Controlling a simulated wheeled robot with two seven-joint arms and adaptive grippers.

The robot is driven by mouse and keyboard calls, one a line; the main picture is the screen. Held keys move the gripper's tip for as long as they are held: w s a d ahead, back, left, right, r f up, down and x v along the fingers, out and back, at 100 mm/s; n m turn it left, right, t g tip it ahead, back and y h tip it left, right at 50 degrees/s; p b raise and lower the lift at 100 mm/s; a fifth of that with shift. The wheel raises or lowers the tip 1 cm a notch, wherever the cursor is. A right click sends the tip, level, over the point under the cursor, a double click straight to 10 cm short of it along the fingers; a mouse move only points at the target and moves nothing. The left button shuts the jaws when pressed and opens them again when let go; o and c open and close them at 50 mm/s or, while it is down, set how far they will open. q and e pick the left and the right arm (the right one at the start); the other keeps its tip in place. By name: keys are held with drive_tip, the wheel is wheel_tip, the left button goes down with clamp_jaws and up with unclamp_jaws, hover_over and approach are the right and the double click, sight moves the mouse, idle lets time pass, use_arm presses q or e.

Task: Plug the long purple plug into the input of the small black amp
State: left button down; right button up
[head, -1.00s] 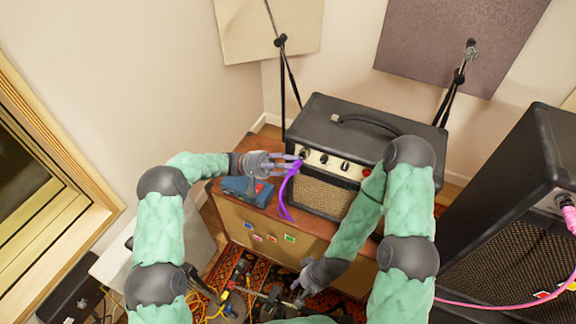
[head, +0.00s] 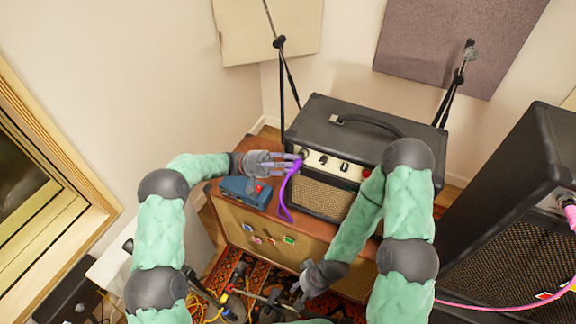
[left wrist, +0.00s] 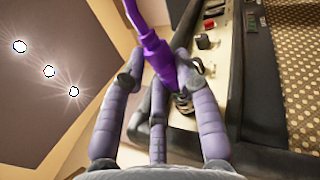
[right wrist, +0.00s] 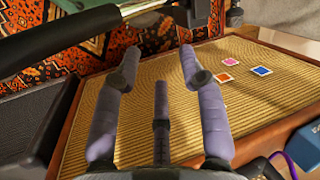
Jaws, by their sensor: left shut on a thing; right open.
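The small black amp (head: 375,140) stands on a brown cabinet, with a pale control panel of knobs along its front top edge. My left gripper (head: 292,163) is at the left end of this panel, shut on the long purple plug (left wrist: 158,58). In the left wrist view the plug points at the panel (left wrist: 228,68), its tip end beside a metal jack (left wrist: 183,103). I cannot tell whether the tip is inside. My right gripper (head: 299,287) is open and empty, low in front of the cabinet.
A large black speaker (head: 510,255) with a pink cable stands at right. Stands and yellow cables crowd the rug below. Mic stands rise behind the amp.

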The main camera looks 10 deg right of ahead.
use_arm(q)
drive_tip(key=shift+w+d+f+b, duration=0.15)
drive_tip(key=shift+w+d+b, duration=0.15)
drive_tip(key=shift+w+b, duration=0.25)
idle(1.2)
drive_tip(key=shift+s, duration=0.1)
drive_tip(key=c, duration=0.8)
unclamp_jaws()
drive_tip(key=shift+c, duration=0.2)
drive_tip(key=shift+a, duration=0.1)
drive_tip(key=v, duration=0.7)
drive_tip(key=shift+a, duration=0.15)
